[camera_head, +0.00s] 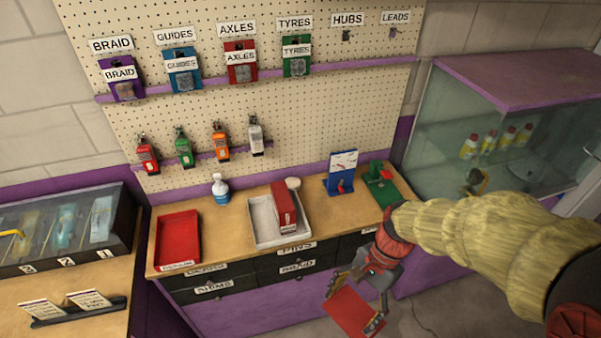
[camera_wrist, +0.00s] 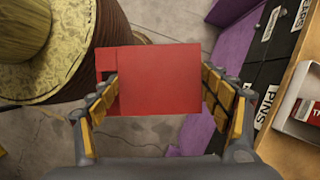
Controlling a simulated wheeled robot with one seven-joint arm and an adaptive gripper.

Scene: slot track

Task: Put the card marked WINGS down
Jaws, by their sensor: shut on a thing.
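My gripper (camera_head: 357,298) is shut on a red card (camera_head: 354,312), held in the air in front of the bench, over the floor. In the wrist view the red card (camera_wrist: 165,80) sits between the two yellow-padded fingers of my gripper (camera_wrist: 160,95). Its visible face is plain red, with a small dark notch at the left. No marking shows on it, so I cannot read whether it says WINGS. No card marked WINGS can be read elsewhere in view.
The bench holds a red tray (camera_head: 178,240), a white tray (camera_head: 256,232) with a red box (camera_head: 284,207), a spray bottle (camera_head: 220,187), and blue (camera_head: 341,174) and green (camera_head: 380,186) stands. Marked cards hang on the pegboard (camera_head: 190,110); the HUBS (camera_head: 347,19) and LEADS (camera_head: 396,17) places show no cards.

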